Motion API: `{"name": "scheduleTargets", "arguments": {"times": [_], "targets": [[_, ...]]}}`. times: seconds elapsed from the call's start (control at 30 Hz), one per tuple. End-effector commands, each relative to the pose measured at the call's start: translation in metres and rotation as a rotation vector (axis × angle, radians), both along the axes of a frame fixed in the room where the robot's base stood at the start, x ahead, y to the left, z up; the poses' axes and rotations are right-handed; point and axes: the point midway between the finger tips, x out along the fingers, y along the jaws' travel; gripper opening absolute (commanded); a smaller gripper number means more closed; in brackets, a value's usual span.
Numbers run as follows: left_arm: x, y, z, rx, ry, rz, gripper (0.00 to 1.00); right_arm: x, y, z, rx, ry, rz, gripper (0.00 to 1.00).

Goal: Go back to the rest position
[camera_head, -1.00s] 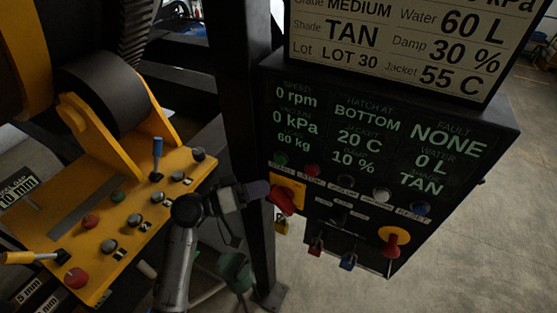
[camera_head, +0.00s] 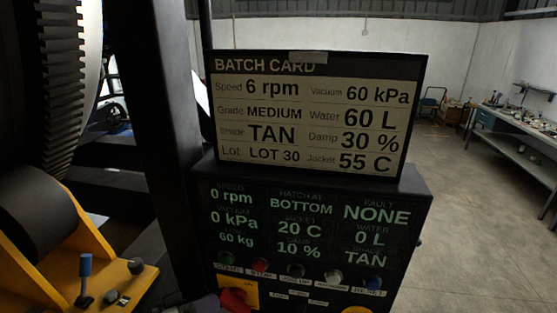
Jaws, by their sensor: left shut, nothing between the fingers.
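My left gripper (camera_head: 206,304) shows only as a small dark piece at the bottom edge. Its fingers are shut with nothing between them, just left of the red handle (camera_head: 236,299) on the yellow plate of the control box. Whether it touches the handle I cannot tell. The rest of my left arm is below the picture. My right gripper is not in view.
The black control box (camera_head: 300,228) shows 0 rpm, hatch at bottom and fault none, with buttons below. The batch card (camera_head: 312,115) stands above it. A black post (camera_head: 160,130) and yellow lever panel (camera_head: 118,290) are left. Open floor and a workbench (camera_head: 515,137) are right.

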Motion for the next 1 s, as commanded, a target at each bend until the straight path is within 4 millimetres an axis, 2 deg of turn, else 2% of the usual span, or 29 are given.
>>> {"name": "scheduleTargets", "arguments": {"times": [0.13,0.27,0.37,0.47,0.6,0.8,1.0], "targets": [[-0.003,0.01,-0.016,0.278,0.004,0.079,0.0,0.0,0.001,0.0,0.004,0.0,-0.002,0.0],[-0.011,0.025,-0.016,0.554,-0.008,0.201,0.0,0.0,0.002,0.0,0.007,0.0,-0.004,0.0],[-0.03,0.039,-0.021,0.747,0.018,0.306,0.0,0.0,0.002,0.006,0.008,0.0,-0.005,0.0],[-0.067,0.055,-0.037,0.925,0.087,0.401,0.0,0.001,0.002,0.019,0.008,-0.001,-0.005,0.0],[-0.135,0.065,-0.064,1.093,0.193,0.455,0.0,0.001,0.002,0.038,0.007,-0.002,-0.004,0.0],[-0.22,0.053,-0.102,1.155,0.335,0.342,0.0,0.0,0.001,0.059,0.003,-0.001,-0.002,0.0],[-0.286,0.048,-0.136,1.184,0.488,0.226,0.0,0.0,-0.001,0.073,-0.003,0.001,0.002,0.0]]}}
